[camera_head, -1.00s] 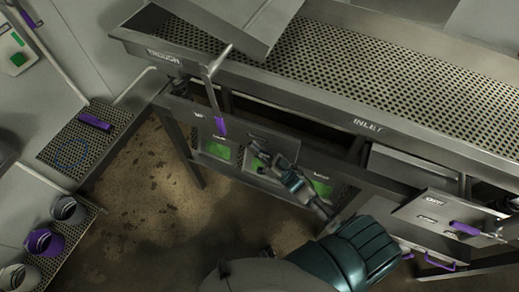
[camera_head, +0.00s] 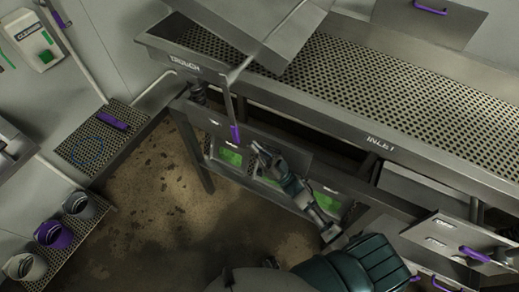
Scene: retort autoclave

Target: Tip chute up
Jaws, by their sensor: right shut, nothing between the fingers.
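The chute, a grey metal tray (camera_head: 262,28), slopes over the left part of the perforated trough at the top of the view. A thin lever with a purple grip (camera_head: 235,133) hangs from its lower corner in front of the trough frame. My right gripper (camera_head: 258,152) is shut and empty. It is just right of and slightly below the purple grip in the picture, with a small gap between them. My left gripper cannot be made out in this view.
The trough (camera_head: 380,105) marked INLET runs to the right. Panels with green patches (camera_head: 231,157) are below it. A grey box with a purple handle (camera_head: 475,253) is at the lower right. Pots (camera_head: 55,235) stand on a left shelf. Floor at lower left is clear.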

